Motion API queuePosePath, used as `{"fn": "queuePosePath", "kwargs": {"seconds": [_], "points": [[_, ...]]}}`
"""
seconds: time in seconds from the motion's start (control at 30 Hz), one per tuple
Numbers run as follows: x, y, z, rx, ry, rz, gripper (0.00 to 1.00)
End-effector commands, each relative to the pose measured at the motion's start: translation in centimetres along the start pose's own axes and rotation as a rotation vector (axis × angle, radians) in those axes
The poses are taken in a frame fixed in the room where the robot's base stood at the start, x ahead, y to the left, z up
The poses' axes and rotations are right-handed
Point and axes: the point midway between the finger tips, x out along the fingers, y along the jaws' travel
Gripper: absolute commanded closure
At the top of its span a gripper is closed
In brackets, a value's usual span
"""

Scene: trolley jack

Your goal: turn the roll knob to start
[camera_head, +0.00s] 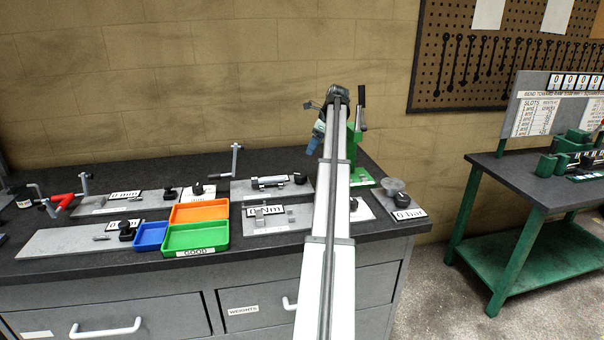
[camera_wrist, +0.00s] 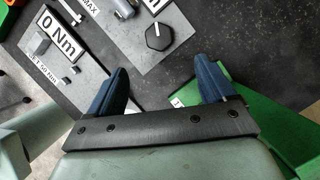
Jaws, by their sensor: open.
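My gripper (camera_wrist: 162,86) is open, with its two blue fingers apart and nothing between them. In the head view the gripper (camera_head: 319,136) is near the back of the bench, beside a green-framed stand, partly hidden by my arm. In the wrist view a black faceted knob (camera_wrist: 159,37) with a white pointer line stands on a grey plate, beyond the fingertips and apart from them. No readable label names it as the roll knob, so I cannot tell whether it is. Other black knobs (camera_head: 300,178) and (camera_head: 402,200) stand on plates in the head view.
The green stand (camera_head: 361,177) with an upright lever is close to the gripper; its green base (camera_wrist: 234,112) is by the right finger. A plate marked 0 Nm (camera_wrist: 60,38) lies left of the knob. Green (camera_head: 218,236), orange and blue trays stand at the front.

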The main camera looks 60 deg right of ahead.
Motion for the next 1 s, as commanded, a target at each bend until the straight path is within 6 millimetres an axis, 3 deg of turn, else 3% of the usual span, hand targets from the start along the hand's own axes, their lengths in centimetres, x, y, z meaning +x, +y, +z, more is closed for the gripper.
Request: {"fn": "queuePosePath", "kwargs": {"seconds": [0.17, 0.7, 1.0], "points": [[1.0, 0.3, -0.2, 0.002, -0.001, 0.015, 0.17], [10.0, 0.3, -0.2, 0.002, 0.001, 0.013, 0.17], [13.1, 0.3, -0.2, 0.001, 0.001, 0.011, 0.17]]}}
